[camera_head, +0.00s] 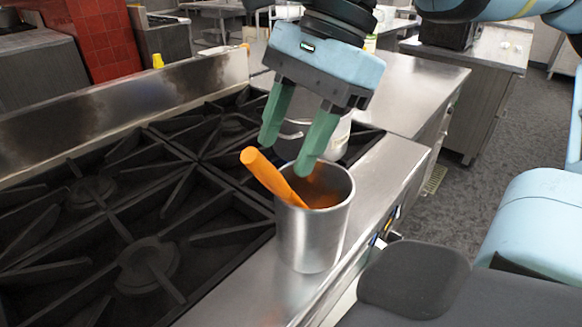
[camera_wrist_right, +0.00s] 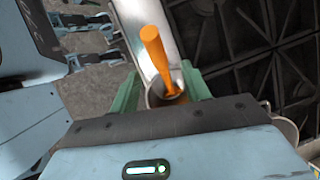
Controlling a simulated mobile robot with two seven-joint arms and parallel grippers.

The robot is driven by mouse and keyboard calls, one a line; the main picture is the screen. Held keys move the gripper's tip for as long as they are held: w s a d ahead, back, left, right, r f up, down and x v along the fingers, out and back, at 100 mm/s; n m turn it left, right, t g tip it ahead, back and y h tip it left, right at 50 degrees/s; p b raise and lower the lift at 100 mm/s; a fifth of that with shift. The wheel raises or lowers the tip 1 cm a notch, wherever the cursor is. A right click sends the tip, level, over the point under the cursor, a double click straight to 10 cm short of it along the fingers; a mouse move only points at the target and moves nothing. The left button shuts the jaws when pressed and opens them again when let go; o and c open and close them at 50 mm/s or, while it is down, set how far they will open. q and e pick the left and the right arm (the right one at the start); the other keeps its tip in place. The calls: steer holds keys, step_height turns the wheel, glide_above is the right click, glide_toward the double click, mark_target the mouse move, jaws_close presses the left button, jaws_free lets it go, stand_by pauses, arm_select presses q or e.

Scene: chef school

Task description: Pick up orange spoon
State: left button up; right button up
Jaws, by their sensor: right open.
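The orange spoon (camera_head: 268,175) stands tilted in a metal cup (camera_head: 313,238), its handle sticking out over the left rim and its lower end inside the cup. My right gripper (camera_head: 290,160) is open and empty, its green fingers pointing down just above and behind the cup. In the right wrist view the orange spoon (camera_wrist_right: 155,50) shows between the two fingers of the right gripper (camera_wrist_right: 160,88), with the cup rim (camera_wrist_right: 152,97) below it. Whether a finger touches the spoon cannot be told. My left gripper is not in view.
The cup stands on the steel edge (camera_head: 245,293) of a stove with black grates (camera_head: 130,220) on the left. A metal pot (camera_head: 338,140) stands behind the cup. A steel counter (camera_head: 415,90) lies further back. Grey floor is open at the right.

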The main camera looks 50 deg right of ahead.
steer(key=shift+s+a+f, duration=0.15)
steer(key=shift+a+f, duration=0.05)
steer(key=shift+f, duration=0.15)
steer(key=shift+x, duration=0.9)
steer(key=shift+w+x, duration=0.1)
steer(key=shift+x, duration=1.15)
steer(key=shift+w+x, duration=0.15)
steer(key=shift+x, duration=1.1)
jaws_close()
steer(key=shift+r, duration=0.1)
